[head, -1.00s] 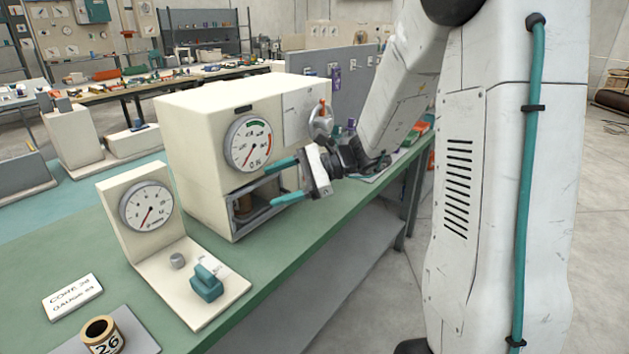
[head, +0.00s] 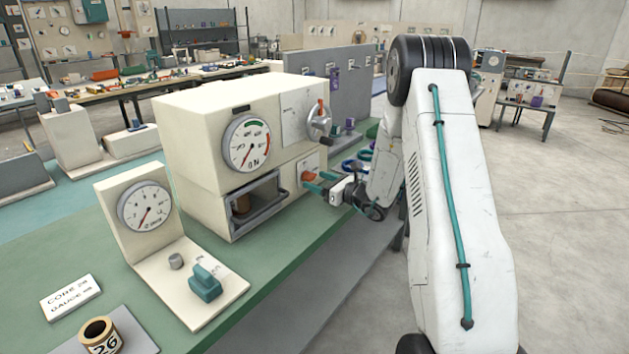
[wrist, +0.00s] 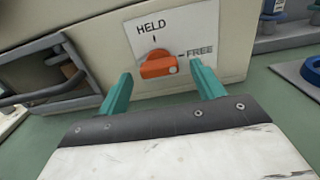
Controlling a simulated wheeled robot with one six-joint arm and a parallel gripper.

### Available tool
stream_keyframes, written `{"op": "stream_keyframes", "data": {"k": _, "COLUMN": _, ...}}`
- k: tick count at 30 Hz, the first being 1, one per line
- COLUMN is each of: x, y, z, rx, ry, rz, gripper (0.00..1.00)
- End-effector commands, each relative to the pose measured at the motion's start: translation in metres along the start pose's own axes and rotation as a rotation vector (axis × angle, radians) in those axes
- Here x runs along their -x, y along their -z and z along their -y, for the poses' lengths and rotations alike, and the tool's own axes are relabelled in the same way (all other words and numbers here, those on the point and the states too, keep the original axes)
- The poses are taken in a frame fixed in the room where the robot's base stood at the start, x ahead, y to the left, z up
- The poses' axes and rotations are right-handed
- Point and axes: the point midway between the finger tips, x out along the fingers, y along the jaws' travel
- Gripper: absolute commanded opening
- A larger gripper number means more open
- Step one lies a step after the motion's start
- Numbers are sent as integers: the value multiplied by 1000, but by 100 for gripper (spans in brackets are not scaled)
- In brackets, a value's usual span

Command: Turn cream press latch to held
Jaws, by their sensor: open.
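The cream press (head: 195,130) stands on the green bench. Its orange latch knob (wrist: 157,66) is on a white plate (wrist: 178,40) marked HELD above and FREE to the right. The knob lies roughly sideways, with its white dot at the right end, on the FREE side. It also shows low on the press front in the head view (head: 309,176). My gripper (wrist: 160,72) is open, its teal fingers either side of the knob in the wrist view. Whether they touch it, or how far they reach around it, I cannot tell.
A grey-framed opening (head: 258,204) with a handle bar is left of the latch. A grey crank with a red top (head: 319,122) sits above it. A gauge stand with a teal knob (head: 205,282) is at front left. Blue rings (head: 352,166) lie to the right.

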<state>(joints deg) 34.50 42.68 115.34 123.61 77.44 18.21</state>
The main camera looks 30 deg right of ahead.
Motion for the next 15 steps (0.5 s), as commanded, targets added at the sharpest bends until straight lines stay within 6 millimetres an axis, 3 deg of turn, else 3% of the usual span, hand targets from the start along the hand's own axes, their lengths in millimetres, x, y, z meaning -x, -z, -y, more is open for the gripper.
{"op": "stream_keyframes", "data": {"k": 6, "x": -19, "y": 0, "z": -1, "rx": 1, "ry": -1, "rz": 0, "gripper": 67}}
{"op": "stream_keyframes", "data": {"k": 14, "x": -20, "y": 0, "z": -1, "rx": 1, "ry": -1, "rz": 0, "gripper": 67}}
{"op": "stream_keyframes", "data": {"k": 15, "x": -20, "y": 0, "z": -1, "rx": 1, "ry": -1, "rz": 0, "gripper": 59}}
